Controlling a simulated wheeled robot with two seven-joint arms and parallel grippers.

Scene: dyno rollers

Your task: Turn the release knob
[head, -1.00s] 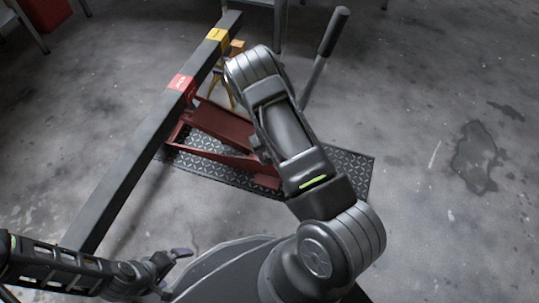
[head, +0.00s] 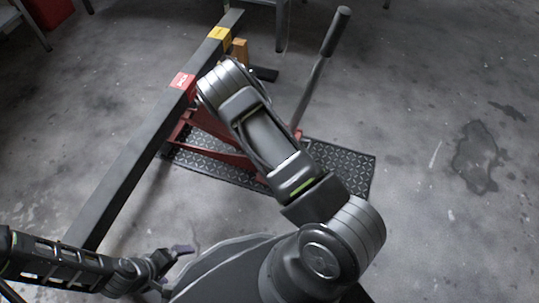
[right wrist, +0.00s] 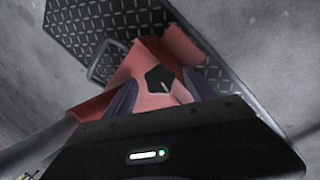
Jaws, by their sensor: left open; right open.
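A red floor jack (head: 205,125) stands on a dark diamond-plate mat, partly hidden behind my right arm. In the right wrist view, the small black release knob (right wrist: 160,78), with a light mark on it, sits on the jack's red body (right wrist: 160,103). My right gripper (right wrist: 161,90) is open, with one finger on each side of the knob in the picture. I cannot tell whether either finger touches it. The right gripper and knob are hidden by my arm in the head view. My left gripper (head: 174,268) is open and empty at the lower left, away from the jack.
A long dark beam (head: 140,145) with red and yellow labels runs beside the jack. The jack's long handle (head: 322,68) rises to the right of my arm. The diamond-plate mat (head: 345,168) lies on grey concrete. The floor at right is clear.

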